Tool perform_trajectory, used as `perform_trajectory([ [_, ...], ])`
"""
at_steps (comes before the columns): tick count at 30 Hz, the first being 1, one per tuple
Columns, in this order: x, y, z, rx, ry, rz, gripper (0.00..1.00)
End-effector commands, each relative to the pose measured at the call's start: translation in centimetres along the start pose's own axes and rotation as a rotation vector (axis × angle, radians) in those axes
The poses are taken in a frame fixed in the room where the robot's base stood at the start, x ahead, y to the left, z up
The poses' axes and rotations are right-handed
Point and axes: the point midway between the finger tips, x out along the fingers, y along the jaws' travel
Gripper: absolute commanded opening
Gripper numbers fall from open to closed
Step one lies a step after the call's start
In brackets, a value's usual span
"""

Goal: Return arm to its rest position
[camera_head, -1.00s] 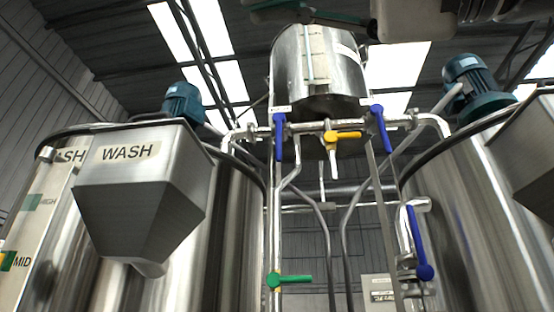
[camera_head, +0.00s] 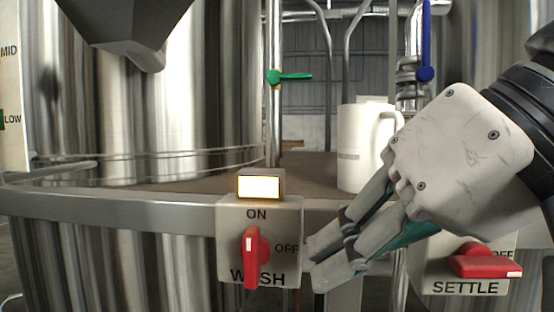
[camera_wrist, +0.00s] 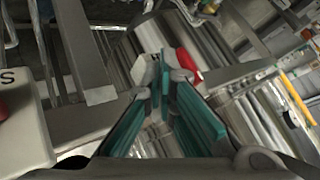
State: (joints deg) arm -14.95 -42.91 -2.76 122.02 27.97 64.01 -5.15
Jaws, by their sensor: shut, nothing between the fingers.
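My gripper (camera_head: 330,262) is in the lower right of the head view, reaching in from the right. Its fingers are shut and empty, with the tips close to the right side of the WASH switch box; I cannot tell whether they touch it. The WASH box (camera_head: 230,225) has a red knob (camera_head: 254,258) standing upright, toward ON. A lit lamp (camera_head: 261,187) sits on top of the box. In the wrist view the teal finger pads (camera_wrist: 165,90) meet ahead, and a red knob (camera_wrist: 188,60) shows just beyond them.
The SETTLE box (camera_head: 440,270) with its red knob (camera_head: 487,262) lies under my wrist at right. A white jug (camera_head: 353,150) stands on the deck behind my gripper. A metal rail (camera_head: 120,213) runs across the front. Steel tanks (camera_head: 200,90) and pipes with a green-handled valve (camera_head: 290,76) stand behind.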

Motion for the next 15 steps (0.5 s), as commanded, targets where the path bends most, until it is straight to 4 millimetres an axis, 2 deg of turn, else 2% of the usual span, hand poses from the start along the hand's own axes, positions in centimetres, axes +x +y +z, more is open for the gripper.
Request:
perform_trajectory([
  [1,1.2,2.5,2.2,0.029,-0.060,0.069,0.00],
  [6,3.2,9.8,10.0,0.117,-0.264,0.289,0.00],
  [9,3.3,13.0,14.2,0.165,-0.373,0.396,0.00],
  [15,2.2,17.6,21.9,0.254,-0.572,0.580,0.00],
])
